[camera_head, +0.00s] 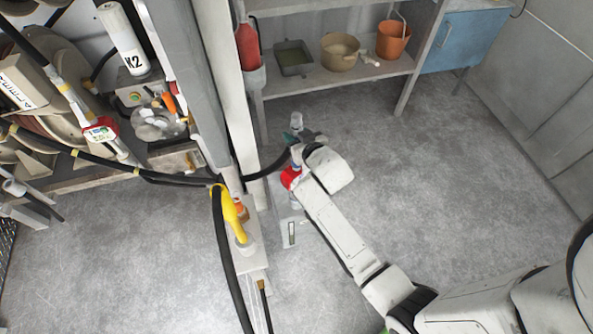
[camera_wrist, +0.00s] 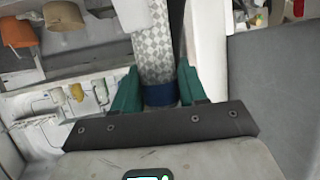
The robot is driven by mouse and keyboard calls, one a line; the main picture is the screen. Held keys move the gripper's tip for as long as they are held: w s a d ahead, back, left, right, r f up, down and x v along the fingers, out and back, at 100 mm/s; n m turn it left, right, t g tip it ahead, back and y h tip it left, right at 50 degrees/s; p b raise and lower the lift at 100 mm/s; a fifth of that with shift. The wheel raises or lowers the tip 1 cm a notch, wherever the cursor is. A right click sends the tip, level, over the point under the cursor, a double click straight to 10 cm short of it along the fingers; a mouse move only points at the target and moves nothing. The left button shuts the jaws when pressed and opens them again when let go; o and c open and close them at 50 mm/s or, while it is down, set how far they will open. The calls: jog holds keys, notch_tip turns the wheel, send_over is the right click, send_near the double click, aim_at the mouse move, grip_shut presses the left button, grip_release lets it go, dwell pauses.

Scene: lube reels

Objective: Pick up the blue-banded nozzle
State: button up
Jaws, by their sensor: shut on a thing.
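The blue-banded nozzle (camera_wrist: 160,93) stands between my gripper's green fingers in the wrist view. Its barrel is silver with a checkered texture, and the dark blue band lies level with the fingers. My gripper (camera_wrist: 158,82) is shut on it, one finger on each side. In the head view, my gripper (camera_head: 310,138) is beside the tall post, with a grey nozzle end (camera_head: 296,121) showing beyond it. A black hose (camera_head: 267,171) runs from the post side toward the gripper. My wrist hides most of the nozzle there.
A yellow nozzle (camera_head: 233,217) is at the post on a black hose. A shelf (camera_head: 345,74) at the back holds a grey tray (camera_head: 293,57), a tan pot (camera_head: 339,48) and an orange bucket (camera_head: 392,39). A cluttered bench stands left. Floor right of my arm is clear.

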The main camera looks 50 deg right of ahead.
aim_at(297, 115)
grip_shut()
jog(key=shift+r, duration=0.15)
dwell(0.7)
notch_tip(297, 115, up, 10)
dwell(0.5)
